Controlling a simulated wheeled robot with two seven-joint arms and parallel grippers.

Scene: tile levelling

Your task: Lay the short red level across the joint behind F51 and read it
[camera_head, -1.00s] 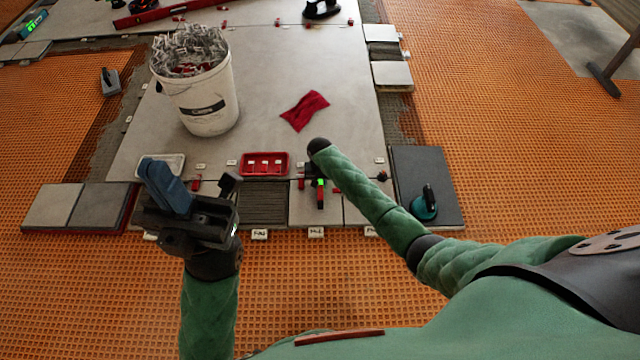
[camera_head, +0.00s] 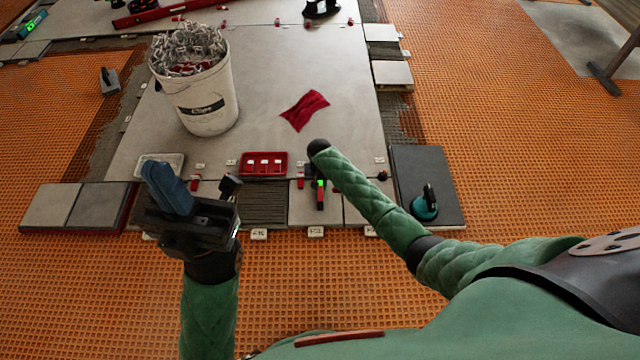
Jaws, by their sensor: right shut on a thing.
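The short red level (camera_head: 320,198), with a lit green patch near its far end, is on or just above a small grey tile in the front row. My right gripper (camera_head: 311,171) is shut on it, partly hidden by my forearm. White labels stand along the front edge, one (camera_head: 316,232) in front of this tile; their writing is too small to read surely. The joint under the level is mostly hidden, so I cannot tell whether the level touches the tiles. My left gripper (camera_head: 200,212) is at the left front, a blue piece (camera_head: 167,187) upright at it; its jaw state is unclear.
A white bucket of clips (camera_head: 203,105) stands on the large tiles. A red cloth (camera_head: 304,109) and a red tray (camera_head: 264,163) lie nearby. A dark tile (camera_head: 428,165) with a teal suction cup (camera_head: 425,205) is at right. Orange matting (camera_head: 500,150) surrounds the tiles.

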